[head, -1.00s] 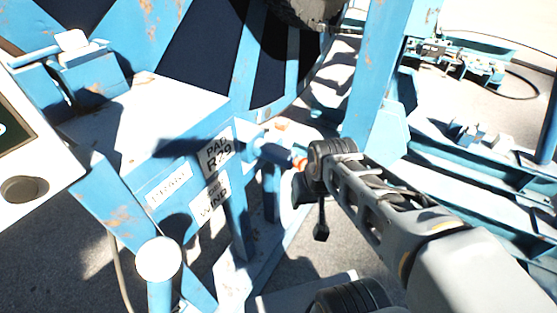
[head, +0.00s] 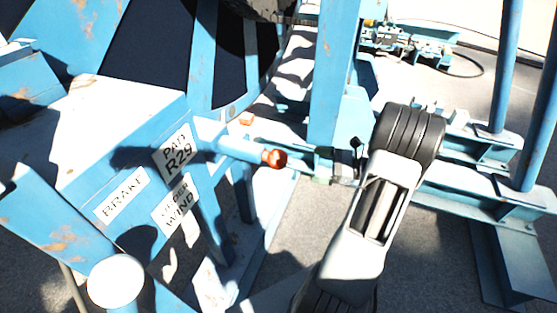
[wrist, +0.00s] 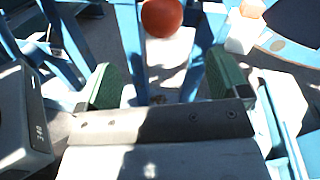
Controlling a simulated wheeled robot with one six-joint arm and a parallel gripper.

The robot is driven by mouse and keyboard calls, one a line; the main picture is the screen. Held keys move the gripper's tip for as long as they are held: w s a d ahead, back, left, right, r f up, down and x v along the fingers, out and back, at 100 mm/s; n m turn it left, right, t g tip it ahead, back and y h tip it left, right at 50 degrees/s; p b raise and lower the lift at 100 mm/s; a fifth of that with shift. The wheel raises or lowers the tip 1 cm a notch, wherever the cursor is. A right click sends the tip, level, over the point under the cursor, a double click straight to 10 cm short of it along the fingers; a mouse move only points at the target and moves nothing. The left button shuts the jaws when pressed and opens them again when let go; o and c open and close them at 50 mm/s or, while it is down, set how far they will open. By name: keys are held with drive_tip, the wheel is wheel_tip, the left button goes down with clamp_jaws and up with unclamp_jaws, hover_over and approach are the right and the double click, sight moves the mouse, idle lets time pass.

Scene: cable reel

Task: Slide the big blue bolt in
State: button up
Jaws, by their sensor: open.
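The big blue bolt (head: 238,147) is a blue bar with a round orange-red knob (head: 273,158) on its right end. It sticks out from the blue housing beside the PAD R29 label. In the wrist view the knob (wrist: 162,17) shows at the top, beyond and roughly between my fingers. My gripper (wrist: 160,75) is open, with green pads on both fingers and nothing between them. It stands apart from the knob, to its right in the head view, where my wrist partly hides it. The bolt's far end is hidden in the housing.
The blue housing (head: 120,130) carries BRAKE and WIND labels. A blue post (head: 333,75) rises behind the knob. Blue rails (head: 470,190) run at the right, and a white round cap (head: 116,281) stands at lower left. Grey floor is open below the knob.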

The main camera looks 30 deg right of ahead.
sight(277, 158)
drive_tip(key=p+x, duration=0.1)
drive_tip(key=x, duration=1.2)
drive_tip(key=shift+w, duration=0.15)
drive_tip(key=c, duration=1.2)
drive_tip(key=shift+w, duration=0.1)
drive_tip(key=shift+c, duration=0.2)
